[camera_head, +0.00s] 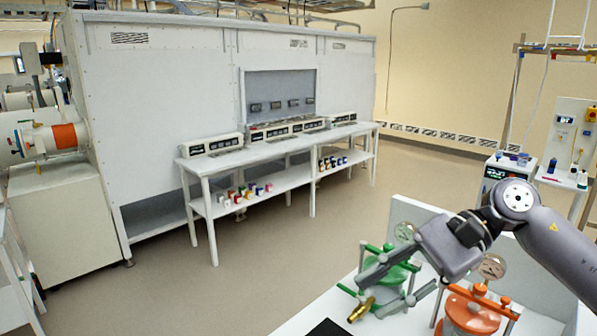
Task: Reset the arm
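My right arm comes in from the right, and its grey gripper (371,294) reaches left over the white bench. Its two fingers are spread apart, with a green clamped vessel (396,272) showing behind and between them. I cannot tell whether the fingers touch the vessel; they do not look closed on it. A brass fitting (362,309) shows just below the fingertips. My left gripper is not in view.
An orange clamped vessel (470,314) with a dial gauge (492,266) stands right of the green one, close under my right arm. A white panel (540,275) rises behind them. A black mat (328,328) lies at the front. The floor (290,260) beyond is clear.

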